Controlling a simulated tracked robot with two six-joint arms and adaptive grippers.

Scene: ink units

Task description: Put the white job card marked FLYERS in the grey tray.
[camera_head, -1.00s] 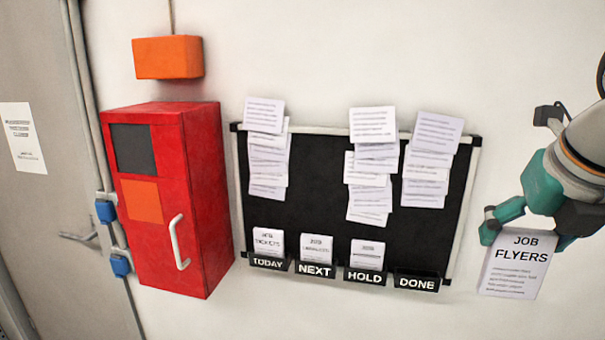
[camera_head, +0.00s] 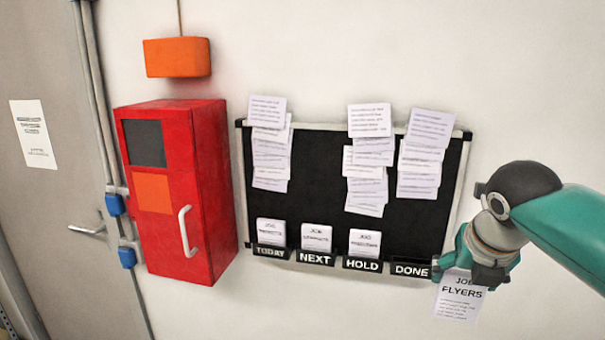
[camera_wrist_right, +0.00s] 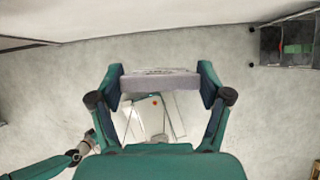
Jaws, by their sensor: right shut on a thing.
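The white job card marked FLYERS (camera_head: 460,304) hangs upright below my right gripper (camera_head: 466,272), just below and right of the DONE pocket in the head view. My right gripper is shut on the card's top part, and its fingers hide part of the word JOB. In the right wrist view the card (camera_wrist_right: 160,82) shows nearly edge-on between the two fingers (camera_wrist_right: 163,88). I cannot make out a grey tray in either view. My left gripper is not in view.
A black board (camera_head: 318,190) carries clipped papers and pockets TODAY (camera_head: 270,252), NEXT (camera_head: 315,258), HOLD (camera_head: 362,264) and DONE (camera_head: 410,270). TODAY, NEXT and HOLD contain cards; DONE shows none. A red cabinet (camera_head: 200,190) stands left. The wrist view shows a dark shelf (camera_wrist_right: 268,40).

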